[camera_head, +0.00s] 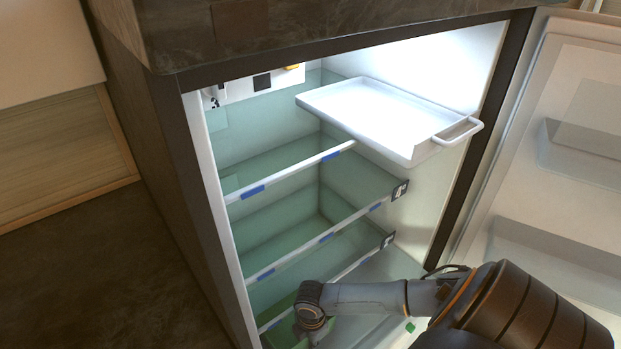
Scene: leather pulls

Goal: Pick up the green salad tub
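A green thing (283,334), likely the green salad tub, shows in part at the bottom of the open fridge, low in the head view. Most of it is hidden or cut off by the lower frame edge, so its shape is unclear. My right arm comes in from the lower right, and my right gripper (315,326) is down at the bottom of the fridge, just right of the green thing. Its fingers do not show clearly, so I cannot tell whether it touches or holds anything. My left gripper is not in view.
The fridge has several greenish glass shelves (290,170) with blue-marked front edges. A white tray with a handle (375,112) juts out at the upper right. The open door (560,190) stands at right. A dark counter (300,30) overhangs the top.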

